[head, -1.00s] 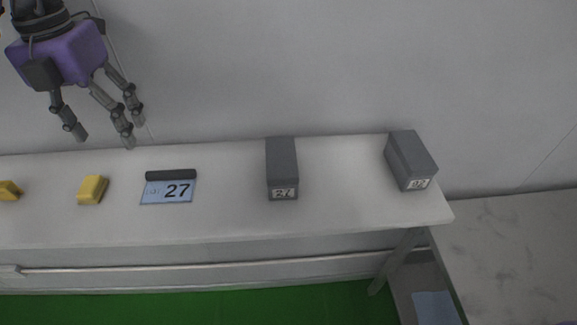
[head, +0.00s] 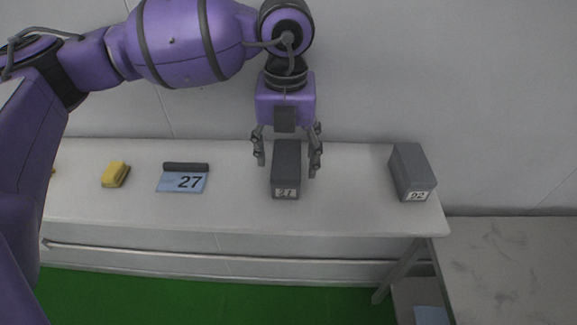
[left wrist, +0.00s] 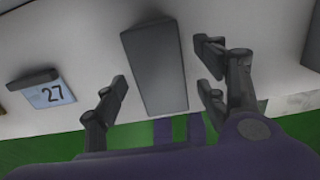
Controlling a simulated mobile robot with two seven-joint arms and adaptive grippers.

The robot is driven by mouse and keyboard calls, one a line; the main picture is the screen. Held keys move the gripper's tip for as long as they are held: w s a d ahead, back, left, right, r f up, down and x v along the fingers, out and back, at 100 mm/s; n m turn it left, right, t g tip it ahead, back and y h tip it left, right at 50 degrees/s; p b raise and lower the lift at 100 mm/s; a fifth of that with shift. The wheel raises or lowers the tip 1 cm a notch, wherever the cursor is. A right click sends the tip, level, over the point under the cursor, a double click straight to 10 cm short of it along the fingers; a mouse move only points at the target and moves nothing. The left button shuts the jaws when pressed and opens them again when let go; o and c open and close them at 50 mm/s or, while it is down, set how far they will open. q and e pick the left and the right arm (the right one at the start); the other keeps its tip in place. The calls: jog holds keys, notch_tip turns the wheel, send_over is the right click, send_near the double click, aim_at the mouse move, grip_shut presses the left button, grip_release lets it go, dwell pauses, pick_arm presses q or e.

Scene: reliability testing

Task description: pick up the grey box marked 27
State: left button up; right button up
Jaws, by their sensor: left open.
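The grey box with a white label that looks like 27 (head: 286,172) stands on the white table in the head view. In the left wrist view the same grey box (left wrist: 155,65) lies between the spread fingers. My left gripper (head: 287,165) is open, with fingers on both sides of the box; a gap shows on each side in the left wrist view. A blue card reading 27 (head: 184,182) with a dark holder lies to the left, and also shows in the left wrist view (left wrist: 50,93). My right gripper is not in view.
A second grey box marked 92 (head: 411,172) stands near the right end of the white table (head: 235,208). A yellow block (head: 116,174) sits to the left of the card. A grey surface (head: 510,265) is at the lower right. A wall stands behind.

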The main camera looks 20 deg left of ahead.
aim_at(287, 158)
pick_arm(q)
jog(key=shift+f, duration=1.7)
grip_shut()
